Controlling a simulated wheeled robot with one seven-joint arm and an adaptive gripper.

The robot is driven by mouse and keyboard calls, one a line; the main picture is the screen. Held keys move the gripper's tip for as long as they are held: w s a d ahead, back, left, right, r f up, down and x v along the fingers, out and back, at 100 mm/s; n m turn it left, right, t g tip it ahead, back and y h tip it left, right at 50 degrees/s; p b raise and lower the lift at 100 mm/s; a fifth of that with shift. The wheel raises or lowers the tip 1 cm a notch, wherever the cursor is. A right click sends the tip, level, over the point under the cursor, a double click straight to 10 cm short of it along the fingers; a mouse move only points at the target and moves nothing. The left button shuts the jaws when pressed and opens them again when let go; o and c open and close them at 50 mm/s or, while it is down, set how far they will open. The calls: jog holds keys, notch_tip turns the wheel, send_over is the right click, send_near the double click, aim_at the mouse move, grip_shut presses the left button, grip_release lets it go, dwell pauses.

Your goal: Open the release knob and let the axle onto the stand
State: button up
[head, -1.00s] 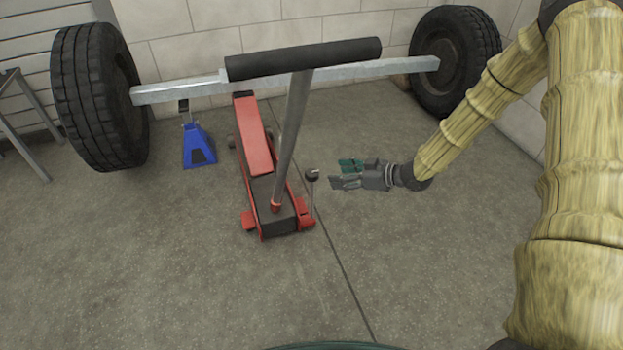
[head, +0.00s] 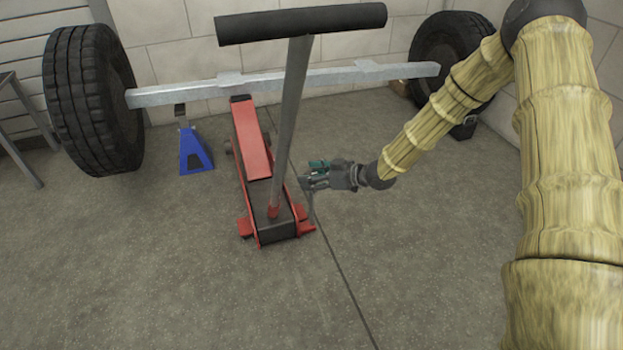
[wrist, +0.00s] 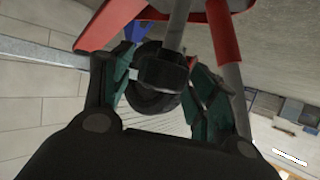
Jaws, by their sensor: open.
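The red floor jack (head: 252,150) stands under the grey axle beam (head: 170,97), its long black-topped handle (head: 290,120) leaning upward. The blue stand (head: 194,152) is on the floor left of the jack, below the beam. My gripper (head: 307,179) is at the jack's right side, where it hides the release knob in the head view. In the wrist view, the dark knob (wrist: 163,70) on its thin grey rod lies between the open teal fingers of my gripper (wrist: 163,88). I cannot tell whether either finger touches it.
Black tyres stand at the left (head: 92,100) and right (head: 450,60) beam ends, near a block wall. The tall jack handle rises close to my gripper's left. A metal frame (head: 20,140) is at the far left. The floor in front is clear.

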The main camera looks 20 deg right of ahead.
jog(key=shift+a, duration=0.1)
jog(key=c, duration=1)
jog(key=shift+o, duration=0.2)
